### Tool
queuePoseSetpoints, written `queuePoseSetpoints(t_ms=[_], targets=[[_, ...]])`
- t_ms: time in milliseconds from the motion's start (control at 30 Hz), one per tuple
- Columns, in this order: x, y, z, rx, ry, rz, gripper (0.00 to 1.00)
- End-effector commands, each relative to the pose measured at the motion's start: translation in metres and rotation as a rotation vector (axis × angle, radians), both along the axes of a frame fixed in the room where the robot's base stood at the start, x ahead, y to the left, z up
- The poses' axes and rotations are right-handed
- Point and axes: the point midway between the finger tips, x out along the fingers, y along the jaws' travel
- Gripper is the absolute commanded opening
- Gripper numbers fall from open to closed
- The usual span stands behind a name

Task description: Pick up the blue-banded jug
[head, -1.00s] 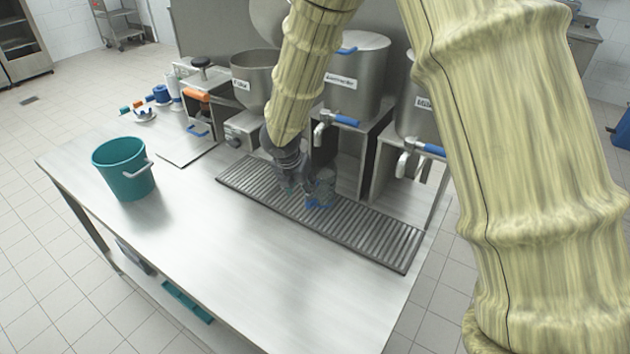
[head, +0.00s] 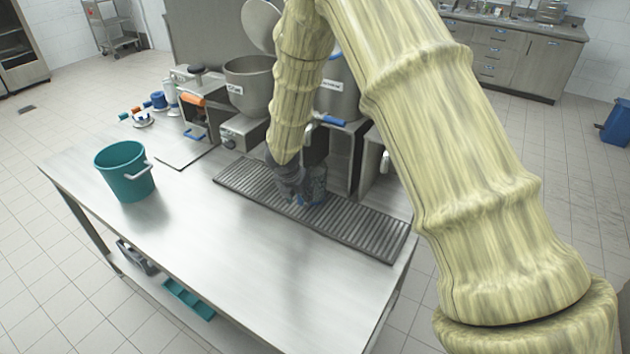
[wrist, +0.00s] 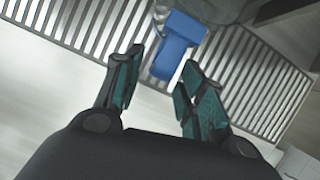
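The blue-banded jug (head: 319,186) is a clear vessel with blue on it. It stands on the slatted drip grate under the middle dispenser, partly hidden by my gripper (head: 292,190). In the wrist view, a blue part (wrist: 180,42) of the jug, apparently its handle, is just ahead of my fingertips, with part of its clear body at the top edge. My gripper (wrist: 163,64) is open there, with its two teal-padded fingers apart and the blue part near the gap between them. I cannot tell whether a finger touches it.
The grate (head: 368,228) runs along the steel table below the dispensers. A blue-handled tap (head: 328,119) is above and behind the jug. A teal bucket (head: 124,174) stands at the table's left. The table's front middle is clear.

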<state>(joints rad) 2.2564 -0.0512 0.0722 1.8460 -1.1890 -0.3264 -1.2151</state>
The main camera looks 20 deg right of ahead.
Motion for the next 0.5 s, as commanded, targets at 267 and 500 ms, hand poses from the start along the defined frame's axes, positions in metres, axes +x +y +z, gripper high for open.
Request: queuePoseSetpoints(t_ms=[267,500], targets=[[0.005,-0.005,-0.019,0.001,0.002,0.0,0.4],[0.006,-0.005,-0.02,0.001,0.002,0.001,0.4]])
